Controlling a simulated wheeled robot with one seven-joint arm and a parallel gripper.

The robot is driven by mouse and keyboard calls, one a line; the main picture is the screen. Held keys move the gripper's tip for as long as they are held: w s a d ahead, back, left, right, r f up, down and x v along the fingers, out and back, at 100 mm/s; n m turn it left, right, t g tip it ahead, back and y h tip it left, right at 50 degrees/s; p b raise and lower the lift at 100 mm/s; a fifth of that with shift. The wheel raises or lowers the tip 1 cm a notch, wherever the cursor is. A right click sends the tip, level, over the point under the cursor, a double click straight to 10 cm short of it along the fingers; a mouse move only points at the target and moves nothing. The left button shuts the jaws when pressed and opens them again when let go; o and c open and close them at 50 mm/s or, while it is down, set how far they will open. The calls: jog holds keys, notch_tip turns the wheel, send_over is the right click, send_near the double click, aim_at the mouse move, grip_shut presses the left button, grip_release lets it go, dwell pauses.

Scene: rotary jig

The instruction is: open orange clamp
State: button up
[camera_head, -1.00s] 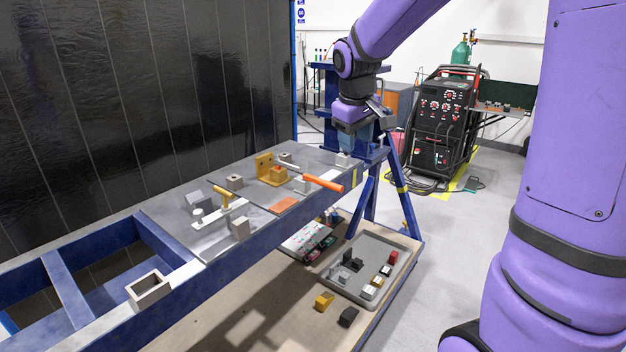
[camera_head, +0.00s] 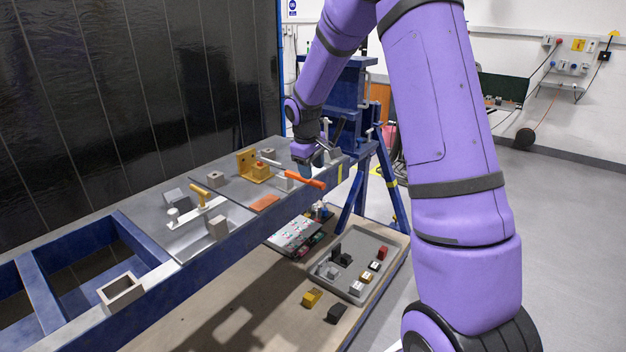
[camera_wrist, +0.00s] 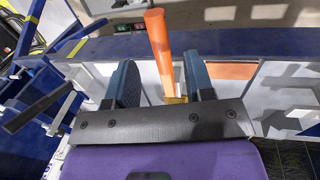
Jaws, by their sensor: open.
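The orange clamp handle (camera_head: 306,179) lies out over the front edge of the jig table, with a pale rod running back toward a yellow bracket (camera_head: 246,163). In the wrist view the orange handle (camera_wrist: 158,42) points up the picture and its lower end lies between my two fingers. My gripper (camera_wrist: 162,75) is open, with one blue-grey finger on each side of the handle's line and gaps to both. In the head view my gripper (camera_head: 306,165) is just above the handle. Whether the fingers touch it cannot be told.
A clamp with a yellow handle (camera_head: 206,192) stands further left on the table (camera_head: 226,208). Small blocks stand around it. A grey tray (camera_head: 352,290) with small parts sits on the lower shelf. A blue stand (camera_head: 345,95) rises behind my gripper.

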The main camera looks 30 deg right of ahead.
aim_at(314, 180)
jog(key=shift+w+d+f, duration=0.1)
jog(key=shift+d+f, duration=0.15)
jog(key=shift+f, duration=0.9)
jog(key=shift+w+d+f, duration=0.1)
jog(key=shift+d+f, duration=0.1)
jog(key=shift+f, duration=0.9)
grip_shut()
